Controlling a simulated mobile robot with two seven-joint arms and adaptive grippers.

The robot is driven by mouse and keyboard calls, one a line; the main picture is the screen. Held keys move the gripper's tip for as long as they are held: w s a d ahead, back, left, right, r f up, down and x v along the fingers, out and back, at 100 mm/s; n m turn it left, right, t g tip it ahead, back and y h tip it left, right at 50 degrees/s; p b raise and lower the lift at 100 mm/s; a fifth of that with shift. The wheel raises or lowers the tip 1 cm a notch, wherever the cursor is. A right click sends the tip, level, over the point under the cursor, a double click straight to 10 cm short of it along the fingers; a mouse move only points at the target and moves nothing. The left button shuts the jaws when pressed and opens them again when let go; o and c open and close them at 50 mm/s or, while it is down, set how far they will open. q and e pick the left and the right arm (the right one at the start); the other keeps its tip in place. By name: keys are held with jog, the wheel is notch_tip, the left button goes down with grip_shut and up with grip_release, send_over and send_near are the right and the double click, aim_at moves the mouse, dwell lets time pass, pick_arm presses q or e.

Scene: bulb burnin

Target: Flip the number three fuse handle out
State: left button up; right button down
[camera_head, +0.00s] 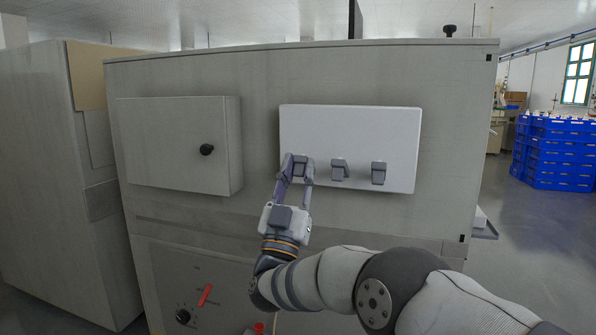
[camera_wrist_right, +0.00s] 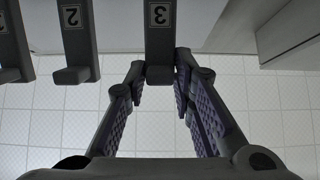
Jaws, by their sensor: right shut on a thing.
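The number three fuse handle (camera_head: 299,167) is the leftmost of a row of grey handles on the white panel box. In the right wrist view the handle (camera_wrist_right: 160,40) bears an upside-down "3", and its lower end is between the two fingertips. My right gripper (camera_head: 297,174) is shut on this handle; its fingers (camera_wrist_right: 160,76) lie on either side of it in the wrist view. I cannot tell how far the handle is tilted from the panel. My left gripper is not in view.
The middle handle (camera_head: 340,169), marked "2" in the wrist view (camera_wrist_right: 74,40), and the right handle (camera_head: 378,173) stand beside it. The white panel box (camera_head: 350,125) is on a grey cabinet. A closed box with a black knob (camera_head: 206,150) is at left.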

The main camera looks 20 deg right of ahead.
jog(key=shift+w+d+f, duration=0.1)
jog(key=shift+d+f, duration=0.05)
jog(key=shift+f, duration=0.35)
jog(key=c, duration=1.7)
grip_release()
jog(key=shift+o, duration=1.1)
jog(key=shift+w+d, duration=0.1)
jog(key=shift+w, duration=0.1)
jog(key=shift+s+r, duration=0.15)
jog(key=v, duration=1.2)
